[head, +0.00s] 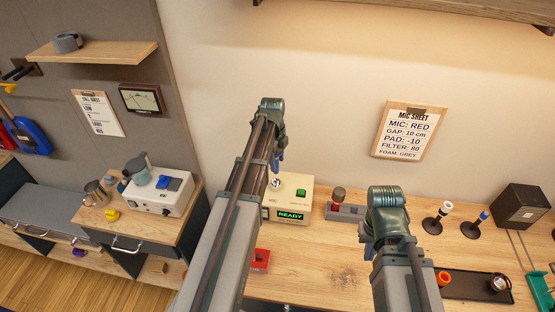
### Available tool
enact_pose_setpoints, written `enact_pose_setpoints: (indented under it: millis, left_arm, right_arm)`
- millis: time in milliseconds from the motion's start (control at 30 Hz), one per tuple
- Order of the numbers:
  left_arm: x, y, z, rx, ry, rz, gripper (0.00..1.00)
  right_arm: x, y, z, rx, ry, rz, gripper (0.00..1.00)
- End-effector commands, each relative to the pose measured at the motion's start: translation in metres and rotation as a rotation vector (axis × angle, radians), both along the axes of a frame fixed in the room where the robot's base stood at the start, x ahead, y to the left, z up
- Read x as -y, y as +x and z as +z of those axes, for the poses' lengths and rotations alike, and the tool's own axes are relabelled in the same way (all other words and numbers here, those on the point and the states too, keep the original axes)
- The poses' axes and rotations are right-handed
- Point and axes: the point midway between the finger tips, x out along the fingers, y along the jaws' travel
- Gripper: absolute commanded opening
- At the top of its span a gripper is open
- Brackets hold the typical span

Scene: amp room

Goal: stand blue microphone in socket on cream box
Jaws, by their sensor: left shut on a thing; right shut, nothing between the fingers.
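The cream box (307,198) stands on the wooden desk against the wall, with a lit READY display and a green button. A small round pale fitting (276,184), seemingly the socket, shows on its top, partly hidden by my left arm. My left gripper (277,148) is above the box, shut on a blue thing (277,162) that looks like the blue microphone. Only a small part of it shows, hanging down above the fitting; I cannot tell whether they touch. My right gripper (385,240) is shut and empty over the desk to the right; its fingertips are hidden.
A grey holder (347,212) with a dark-headed red microphone stands right of the box. Two black round stands (432,226) (474,231), a black cube (521,207) and a dark tray (470,287) lie further right. A red block (261,258) sits in front. A wall sheet (409,131) reads "MIC: RED".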

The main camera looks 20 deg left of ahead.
Motion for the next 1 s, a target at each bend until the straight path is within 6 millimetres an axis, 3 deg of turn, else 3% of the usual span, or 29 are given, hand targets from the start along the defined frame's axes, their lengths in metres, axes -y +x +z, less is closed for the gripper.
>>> enact_pose_setpoints:
  millis: [1000]
  left_arm:
    - [0.000,0.001,-0.065,0.001,0.000,0.000,0.00]
  right_arm:
    - [0.000,0.001,-0.065,0.003,0.001,-0.003,0.00]
